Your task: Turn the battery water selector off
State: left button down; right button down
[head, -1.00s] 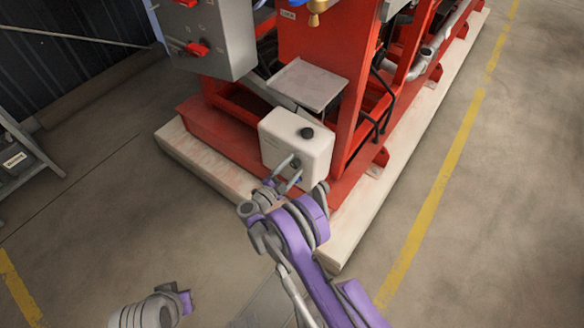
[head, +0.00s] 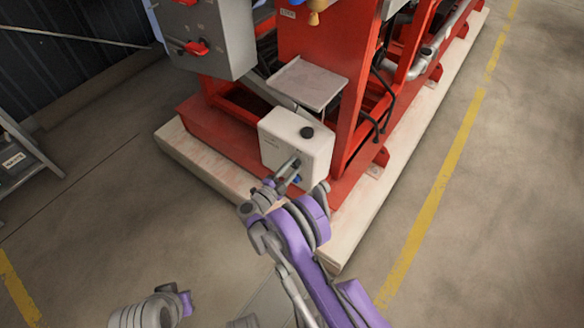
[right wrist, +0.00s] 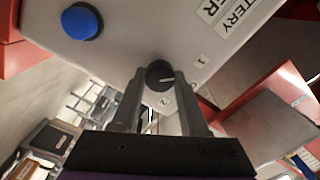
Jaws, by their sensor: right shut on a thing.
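The battery water selector is a small black knob (right wrist: 160,76) with a white pointer mark, on the face of a white box (head: 310,150). Labels reading 1 and 2 sit by the knob, and part of a "BATTERY" label (right wrist: 235,12) shows in the right wrist view. My right gripper (right wrist: 161,80) is shut on the knob, one finger on each side; it also shows in the head view (head: 290,168) at the box's front, where it hides the knob. The exact pointer direction is hard to tell. My left arm shows at the bottom left of the head view; its fingers are not clear.
A blue button (right wrist: 82,21) is on the same box face. The red pump frame (head: 345,110) stands behind, with a grey cabinet (head: 215,35) at upper left. The concrete floor (head: 460,230) to the right is clear.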

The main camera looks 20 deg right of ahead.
jog(key=m+b, duration=0.1)
jog(key=m, duration=0.2)
jog(key=shift+f+m+b, duration=0.1)
jog(key=shift+m+b, duration=0.2)
jog(key=shift+m, duration=0.1)
jog(key=m+b, duration=0.1)
jog(key=m, duration=0.3)
jog(key=shift+m, duration=0.4)
jog(key=shift+c, duration=2.2)
grip_release()
jog(key=shift+a, duration=0.15)
jog(key=p+v, duration=0.1)
jog(key=v, duration=0.9)
jog(key=shift+s+a+p, duration=0.2)
jog(key=shift+s+p, duration=0.1)
